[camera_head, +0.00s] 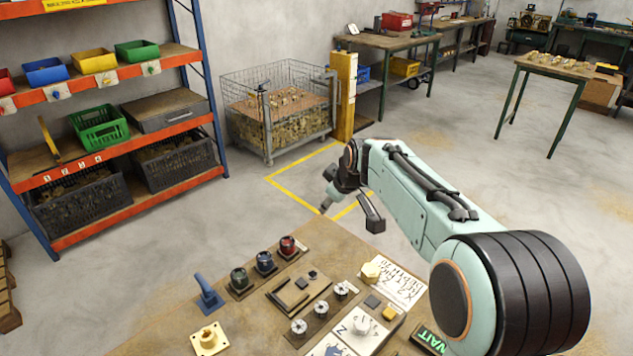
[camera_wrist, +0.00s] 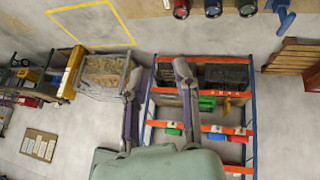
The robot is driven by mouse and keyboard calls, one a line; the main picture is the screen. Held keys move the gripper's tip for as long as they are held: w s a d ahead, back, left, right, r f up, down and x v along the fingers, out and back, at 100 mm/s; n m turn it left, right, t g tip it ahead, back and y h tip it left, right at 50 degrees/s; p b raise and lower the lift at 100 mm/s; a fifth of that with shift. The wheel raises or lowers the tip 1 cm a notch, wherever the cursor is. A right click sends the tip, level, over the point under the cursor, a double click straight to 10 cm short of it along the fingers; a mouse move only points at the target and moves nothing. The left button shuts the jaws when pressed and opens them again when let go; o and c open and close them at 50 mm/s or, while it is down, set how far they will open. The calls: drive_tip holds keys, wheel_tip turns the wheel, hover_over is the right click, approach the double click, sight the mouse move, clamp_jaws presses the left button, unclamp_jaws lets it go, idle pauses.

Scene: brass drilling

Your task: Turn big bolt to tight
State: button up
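The workbench (camera_head: 235,255) stands in the lower part of the head view. A pale yellow hex-headed piece (camera_head: 370,272) sits near its far right edge, beside a printed card. A yellow square plate with a raised centre (camera_head: 209,338) lies at the front left. I cannot tell for sure which one is the big bolt. My gripper (camera_head: 350,214) is over the bench's far edge, apart from both pieces. Its two fingers are spread with nothing between them, also in the wrist view (camera_wrist: 157,85). The wrist view shows neither piece.
On the bench stand a blue lever (camera_head: 208,292), dark, blue and red knobs (camera_head: 264,262), several small white knobs (camera_head: 299,327) and a white round piece (camera_head: 362,325). Behind are a shelf rack (camera_head: 140,205) and a wire cage (camera_head: 268,150). The air around my gripper is clear.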

drive_tip(key=w+f+g, duration=0.1)
drive_tip(key=w+f, duration=0.4)
drive_tip(key=f, duration=0.6)
drive_tip(key=g, duration=0.2)
hover_over(315, 275)
drive_tip(key=s+d, duration=0.2)
drive_tip(key=shift+m+y, duration=0.4)
wheel_tip(315, 275, down, 11)
drive_tip(key=x, duration=0.5)
drive_tip(key=shift+a+f, duration=0.1)
drive_tip(key=shift+f, duration=0.3)
clamp_jaws()
